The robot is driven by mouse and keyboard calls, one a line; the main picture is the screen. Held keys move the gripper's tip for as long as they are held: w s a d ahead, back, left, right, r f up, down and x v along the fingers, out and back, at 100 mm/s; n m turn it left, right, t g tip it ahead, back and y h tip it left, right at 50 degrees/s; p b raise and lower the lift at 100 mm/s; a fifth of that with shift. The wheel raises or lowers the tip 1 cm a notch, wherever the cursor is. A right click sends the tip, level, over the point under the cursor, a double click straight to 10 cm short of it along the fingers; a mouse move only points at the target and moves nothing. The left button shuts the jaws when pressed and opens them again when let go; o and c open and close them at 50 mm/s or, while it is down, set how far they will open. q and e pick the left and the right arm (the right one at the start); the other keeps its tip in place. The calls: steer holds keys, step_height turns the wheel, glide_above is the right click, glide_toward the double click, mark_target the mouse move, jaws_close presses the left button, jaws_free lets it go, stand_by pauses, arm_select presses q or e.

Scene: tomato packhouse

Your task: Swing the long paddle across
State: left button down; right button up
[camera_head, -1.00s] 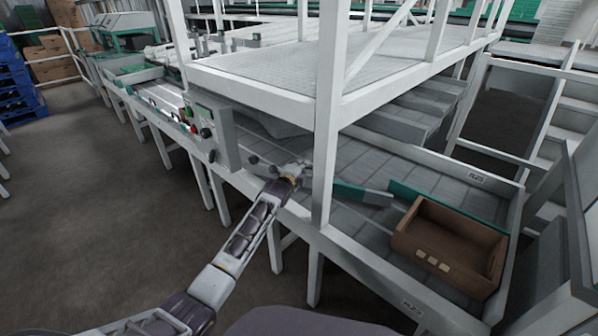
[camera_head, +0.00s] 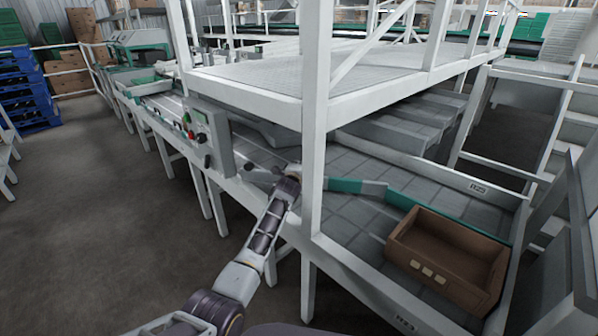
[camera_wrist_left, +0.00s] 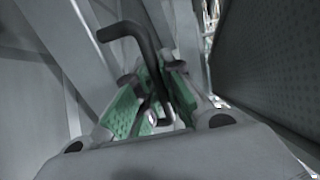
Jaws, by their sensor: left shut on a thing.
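The long paddle (camera_head: 345,185), green with a grey section, lies across the grey conveyor bed, just right of the white post. Its far end meets or nearly meets the green strip (camera_head: 402,199) behind the brown crate; I cannot tell if they touch. My left gripper (camera_head: 293,171) is beside the post, whose edge partly hides it and the paddle's near end. In the left wrist view, a black bent handle (camera_wrist_left: 128,31) runs down between the green-padded fingers of my left gripper (camera_wrist_left: 154,78), which is shut on it. My right gripper is not in view.
The white platform post (camera_head: 314,130) stands close to my left gripper. A control box (camera_head: 210,135) with buttons is on its left. The brown crate (camera_head: 430,277) sits at the conveyor's right end. The floor at left is clear.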

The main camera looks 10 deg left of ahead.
arm_select(q)
steer(key=shift+w+r, duration=0.1)
steer(key=shift+r, duration=0.15)
steer(key=c, duration=2)
jaws_free()
steer(key=shift+o, duration=0.9)
steer(key=shift+w+f, duration=0.15)
steer(key=shift+f, duration=0.05)
steer(key=shift+s, duration=0.2)
steer(key=shift+s, duration=0.35)
steer(key=s+r, duration=0.2)
steer(key=s, duration=0.8)
steer(key=shift+s+r, duration=0.15)
steer(key=shift+s, duration=0.2)
steer(key=shift+d, duration=0.1)
